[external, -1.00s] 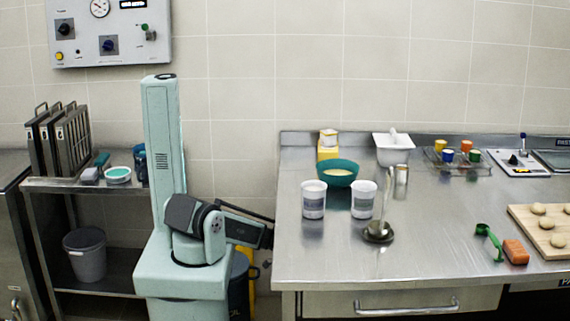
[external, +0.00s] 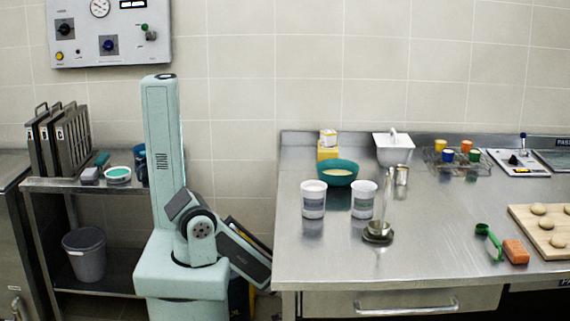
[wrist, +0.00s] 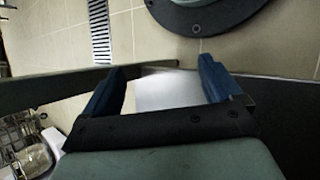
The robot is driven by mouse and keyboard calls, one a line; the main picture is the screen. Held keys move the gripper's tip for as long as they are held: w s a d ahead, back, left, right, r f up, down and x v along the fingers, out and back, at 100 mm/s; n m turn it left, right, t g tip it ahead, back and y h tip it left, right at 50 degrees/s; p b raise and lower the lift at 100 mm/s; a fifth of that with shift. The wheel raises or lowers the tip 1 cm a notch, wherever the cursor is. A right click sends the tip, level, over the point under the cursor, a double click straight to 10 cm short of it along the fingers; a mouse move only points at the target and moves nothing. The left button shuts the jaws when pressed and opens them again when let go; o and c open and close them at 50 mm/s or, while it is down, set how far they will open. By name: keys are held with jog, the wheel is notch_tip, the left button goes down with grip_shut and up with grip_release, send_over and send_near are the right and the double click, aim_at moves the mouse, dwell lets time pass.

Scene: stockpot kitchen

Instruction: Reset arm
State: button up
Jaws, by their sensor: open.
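My gripper (wrist: 165,88) shows in the wrist view with its two blue fingers spread apart and nothing between them. Behind the fingers are a pale metal surface and the tiled wall. In the external view my arm is folded low beside its column, angled down toward the left end of the steel table (external: 330,258). The gripper itself is hidden there, behind the arm or the table edge.
A shelf (external: 75,184) stands left. The table's front middle is clear.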

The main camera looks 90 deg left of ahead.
jog(key=s+d+r+g+y, duration=0.1)
jog(key=s+d+r+y, duration=0.3)
jog(key=s+d+y, duration=0.1)
jog(key=shift+s+d+m+g+y, duration=0.3)
jog(key=shift+s+d+g+y, duration=0.1)
jog(key=shift+s+d, duration=0.5)
jog(key=shift+r, duration=0.1)
dwell(0.3)
